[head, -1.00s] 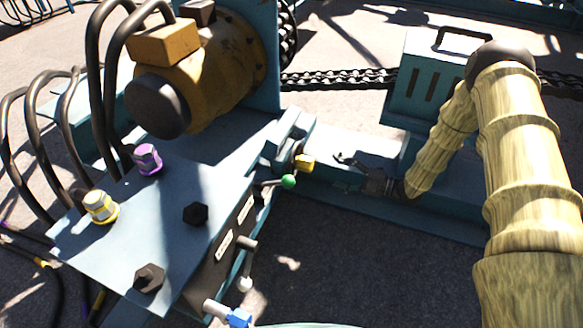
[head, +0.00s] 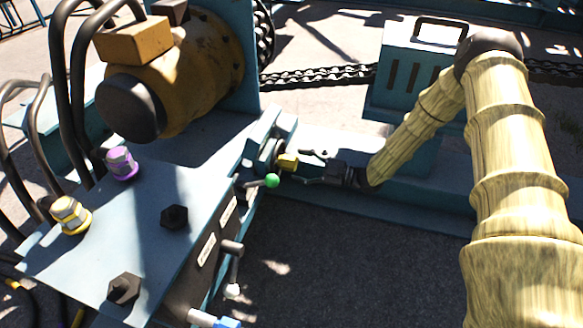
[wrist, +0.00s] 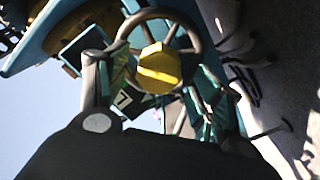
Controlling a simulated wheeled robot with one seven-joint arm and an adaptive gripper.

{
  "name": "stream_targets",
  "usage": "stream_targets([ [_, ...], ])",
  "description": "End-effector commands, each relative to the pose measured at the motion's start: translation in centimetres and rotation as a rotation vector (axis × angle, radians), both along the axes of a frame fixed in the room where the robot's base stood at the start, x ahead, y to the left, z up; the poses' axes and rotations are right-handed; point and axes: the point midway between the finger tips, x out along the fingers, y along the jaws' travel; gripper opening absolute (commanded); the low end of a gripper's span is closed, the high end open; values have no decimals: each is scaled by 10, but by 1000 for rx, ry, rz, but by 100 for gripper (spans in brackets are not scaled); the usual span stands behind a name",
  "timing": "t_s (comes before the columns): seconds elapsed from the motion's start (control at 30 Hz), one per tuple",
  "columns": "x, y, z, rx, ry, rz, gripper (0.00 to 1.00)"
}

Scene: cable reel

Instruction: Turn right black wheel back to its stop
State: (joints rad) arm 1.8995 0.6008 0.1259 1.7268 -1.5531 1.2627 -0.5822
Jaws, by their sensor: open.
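In the wrist view a dark wheel (wrist: 197,35) with spokes and a yellow faceted hub (wrist: 159,69) lies straight ahead, between my fingers. In the head view the yellow hub (head: 287,162) shows beside the blue block, and the wheel's rim is mostly hidden there. My gripper (head: 305,167) is open and points left at the hub, with its fingers spread to either side. In the wrist view my gripper (wrist: 152,75) has one finger left of the hub and one right of it. I cannot tell whether the fingers touch the wheel.
A green-tipped lever (head: 271,181) sits close to the left of my gripper. A white-tipped lever (head: 233,290) and blue fitting (head: 228,322) are lower. A teal box (head: 408,70) stands behind my forearm. The blue beam (head: 420,195) runs below my gripper.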

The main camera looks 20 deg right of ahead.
Motion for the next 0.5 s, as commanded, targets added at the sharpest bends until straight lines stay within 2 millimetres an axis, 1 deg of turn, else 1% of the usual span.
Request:
stream_targets([
  [0.03,4,6,-3,-1,0,1,67],
  [0.2,15,23,-2,-1,0,1,67],
  [0.33,20,29,-1,-2,0,0,67],
  [0.5,22,32,0,-1,-1,0,67],
])
